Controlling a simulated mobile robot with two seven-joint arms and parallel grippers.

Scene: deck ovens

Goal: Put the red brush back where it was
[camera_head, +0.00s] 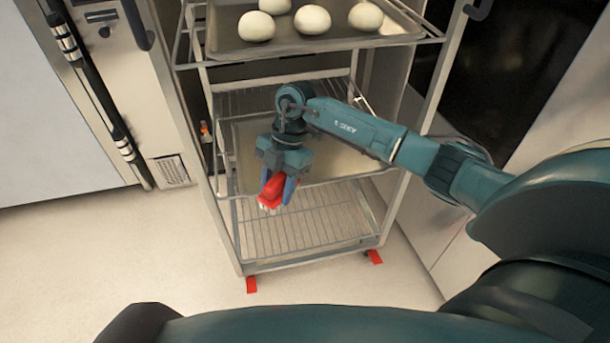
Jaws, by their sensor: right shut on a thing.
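The red brush (271,191) is in my right gripper (277,190), with its pale bristles pointing down. The right gripper is shut on it. The gripper and brush are at the front of the wire rack trolley (227,230), in front of the middle tray and above the bottom wire shelf in the picture. I cannot tell whether the brush touches the rack. My left gripper is not in view.
A top tray (330,38) holds several pale dough balls. A bare middle tray (335,160) sits below it, and the bottom wire shelf (305,228) looks empty. Red pieces (251,284) mark the rack's feet. Floor to the left is clear.

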